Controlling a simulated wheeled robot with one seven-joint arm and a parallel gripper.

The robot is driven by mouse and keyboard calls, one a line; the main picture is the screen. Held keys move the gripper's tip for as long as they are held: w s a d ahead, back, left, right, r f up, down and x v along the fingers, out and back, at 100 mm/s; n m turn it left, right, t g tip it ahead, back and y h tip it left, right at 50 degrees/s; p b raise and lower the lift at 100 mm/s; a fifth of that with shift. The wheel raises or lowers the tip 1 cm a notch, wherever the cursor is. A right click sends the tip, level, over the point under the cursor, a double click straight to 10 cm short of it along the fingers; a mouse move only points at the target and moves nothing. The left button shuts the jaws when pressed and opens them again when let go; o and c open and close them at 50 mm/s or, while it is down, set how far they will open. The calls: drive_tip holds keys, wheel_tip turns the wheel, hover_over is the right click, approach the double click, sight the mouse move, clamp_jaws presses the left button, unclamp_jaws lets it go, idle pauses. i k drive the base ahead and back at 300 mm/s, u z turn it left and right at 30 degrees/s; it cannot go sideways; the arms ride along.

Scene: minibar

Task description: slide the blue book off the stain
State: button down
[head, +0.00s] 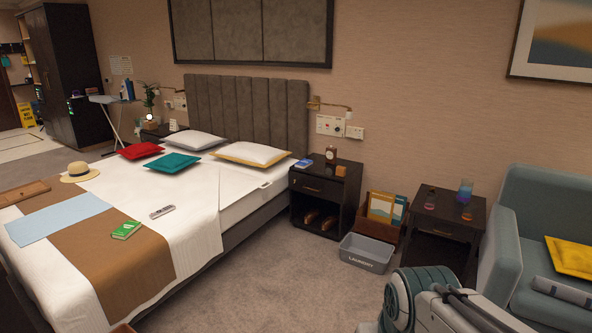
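A small flat blue object that looks like the blue book (303,163) lies at the left side of the dark nightstand (322,183) right of the bed. No stain can be made out; anything under the book is hidden. My gripper is not in view; only what look like links of my arm show at the bottom right, well apart from the nightstand.
A grey laundry basket (366,253) stands on the carpet before a wooden crate (379,227). A clock (331,154) and a small orange-brown box (340,170) share the nightstand top. The bed (190,215) is at left. Open carpet (265,285) lies in front.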

sight(303, 164)
drive_tip(key=z, duration=0.1)
drive_tip(key=i, duration=3.55)
drive_tip(key=u, duration=0.5)
drive_tip(key=i, duration=1.75)
drive_tip(key=u, duration=0.2)
